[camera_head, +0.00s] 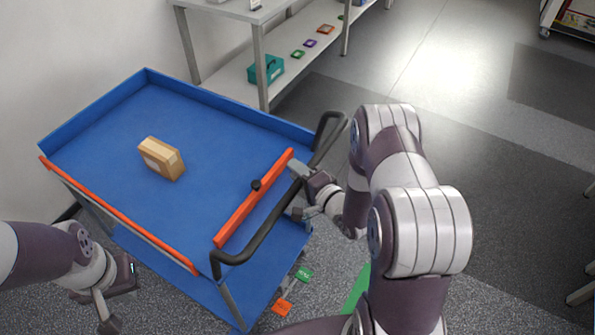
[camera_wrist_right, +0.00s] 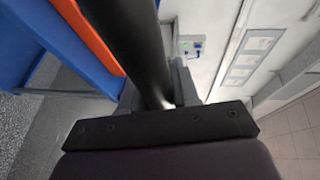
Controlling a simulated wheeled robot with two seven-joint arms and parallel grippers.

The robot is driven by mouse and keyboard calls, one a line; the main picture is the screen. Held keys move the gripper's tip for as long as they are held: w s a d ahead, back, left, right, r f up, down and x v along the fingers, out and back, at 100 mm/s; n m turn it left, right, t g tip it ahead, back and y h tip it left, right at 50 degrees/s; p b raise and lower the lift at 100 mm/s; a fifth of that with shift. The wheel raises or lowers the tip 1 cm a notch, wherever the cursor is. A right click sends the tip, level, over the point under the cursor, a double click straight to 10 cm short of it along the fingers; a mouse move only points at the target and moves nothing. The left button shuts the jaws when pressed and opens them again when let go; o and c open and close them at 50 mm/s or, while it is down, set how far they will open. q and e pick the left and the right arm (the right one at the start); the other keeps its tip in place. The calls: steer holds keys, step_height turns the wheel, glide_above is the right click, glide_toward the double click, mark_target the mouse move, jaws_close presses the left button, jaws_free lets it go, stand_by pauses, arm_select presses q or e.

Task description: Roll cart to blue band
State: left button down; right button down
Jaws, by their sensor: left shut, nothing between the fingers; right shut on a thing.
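The blue cart (camera_head: 110,130) with orange edge strips stands at the left beside the wall, a cardboard box (camera_head: 161,158) on its top deck. Its black handle (camera_head: 262,246) runs along the near right end. My right gripper (camera_head: 306,197) is shut on the handle; in the right wrist view the dark handle bar (camera_wrist_right: 143,50) passes between the fingers (camera_wrist_right: 160,97). My left gripper (camera_head: 108,308) is shut and empty at the lower left, apart from the cart's near side. I cannot make out a blue band on the floor.
A grey shelf table (camera_head: 258,58) with a teal bin (camera_head: 266,70) and small coloured items stands just behind the cart. A green strip (camera_head: 355,290) and small orange (camera_head: 283,307) and green (camera_head: 304,275) markers lie on the floor. Open floor (camera_head: 440,60) extends at the upper right.

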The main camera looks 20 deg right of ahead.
steer(key=shift+f, duration=0.1)
steer(key=c, duration=0.9)
jaws_free()
steer(key=shift+a, duration=0.1)
steer(key=b+v, duration=0.1)
steer(key=v, duration=1.1)
steer(key=shift+s, duration=0.3)
